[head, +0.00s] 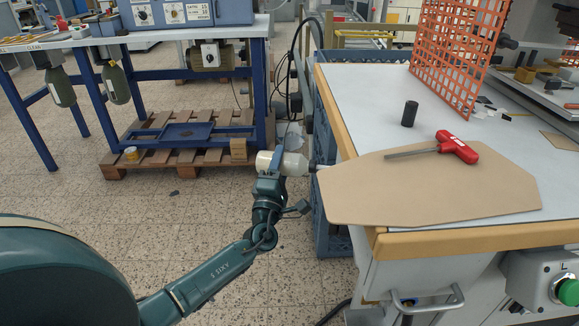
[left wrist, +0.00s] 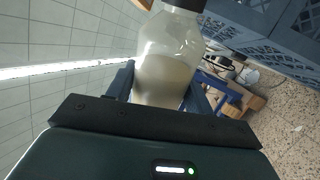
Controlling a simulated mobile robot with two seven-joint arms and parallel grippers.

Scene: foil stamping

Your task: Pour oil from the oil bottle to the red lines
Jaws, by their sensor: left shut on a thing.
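My left gripper (head: 274,164) is shut on the oil bottle (head: 293,164), a translucent white bottle with a dark cap end. The bottle lies nearly on its side in the air, left of the workbench, with its cap end pointing right towards the bench edge. In the left wrist view the bottle (left wrist: 166,78) sits between the two fingers (left wrist: 163,92), and pale liquid shows inside. I cannot make out any red lines in these views. My right gripper is not in view.
A blue-framed table (head: 150,40) stands back left.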

